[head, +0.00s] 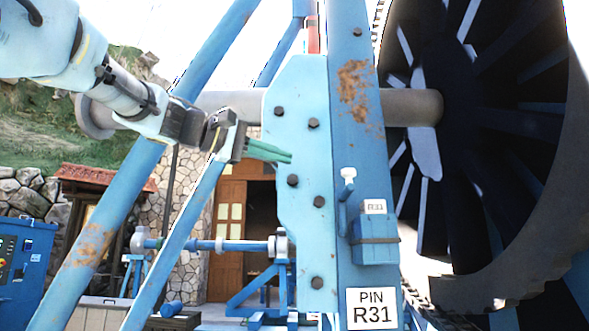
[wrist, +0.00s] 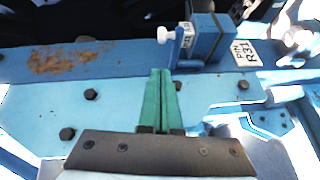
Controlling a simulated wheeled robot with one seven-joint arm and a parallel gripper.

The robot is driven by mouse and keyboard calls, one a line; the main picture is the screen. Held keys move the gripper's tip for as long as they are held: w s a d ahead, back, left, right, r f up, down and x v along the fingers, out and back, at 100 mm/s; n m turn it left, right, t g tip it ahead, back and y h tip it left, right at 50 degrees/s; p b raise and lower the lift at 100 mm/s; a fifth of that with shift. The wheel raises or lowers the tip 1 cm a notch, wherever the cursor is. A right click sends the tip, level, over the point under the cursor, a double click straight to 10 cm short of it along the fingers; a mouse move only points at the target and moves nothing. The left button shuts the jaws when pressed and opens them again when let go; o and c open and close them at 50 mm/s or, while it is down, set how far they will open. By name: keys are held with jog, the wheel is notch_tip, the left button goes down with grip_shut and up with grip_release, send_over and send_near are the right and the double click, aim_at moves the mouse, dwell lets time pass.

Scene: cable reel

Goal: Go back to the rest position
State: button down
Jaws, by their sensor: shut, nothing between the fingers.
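My gripper (head: 290,156) has green fingers that lie side by side with nothing between them. In the head view it points right, in front of the light blue bolted plate (head: 300,215). In the wrist view the closed fingers (wrist: 160,72) point toward the blue post (wrist: 75,60). A white-knobbed pin (head: 348,175) stands on the post beside a small blue box (head: 375,238) with an R31 tag. In the wrist view the pin's white knob (wrist: 165,35) lies just beyond the fingertips, apart from them as far as I can tell.
A large dark reel (head: 500,130) stands at the right, on a grey shaft (head: 415,106) through the post. A PIN R31 sign (head: 371,309) is low on the post. A blue cabinet (head: 22,262) stands far left.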

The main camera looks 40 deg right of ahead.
jog(key=shift+a+r, duration=0.1)
jog(key=shift+a, duration=0.55)
jog(key=shift+w, duration=0.1)
jog(key=w+a+f+n+t+y, duration=0.1)
jog(key=w+a+f+t+y, duration=0.25)
jog(key=f, duration=0.75)
jog(key=w+a+f+n+y, duration=0.2)
jog(key=w+a+f, duration=0.4)
jog(key=f, duration=0.5)
jog(key=w+a+f+n+t+y, duration=0.15)
jog(key=w+a+f+y, duration=0.35)
jog(key=f, duration=0.6)
jog(key=a+f+y, duration=0.2)
jog(key=a+f, duration=0.9)
jog(key=f, duration=0.2)
jog(key=s+a+f+m+y, duration=0.2)
jog(key=s+a+f+y, duration=0.2)
jog(key=s+a+f, duration=0.5)
jog(key=a+f, duration=0.4)
jog(key=a, duration=0.1)
jog(key=shift+a+m+g, duration=0.25)
jog(key=shift+m+g, duration=0.1)
jog(key=shift+g, duration=0.05)
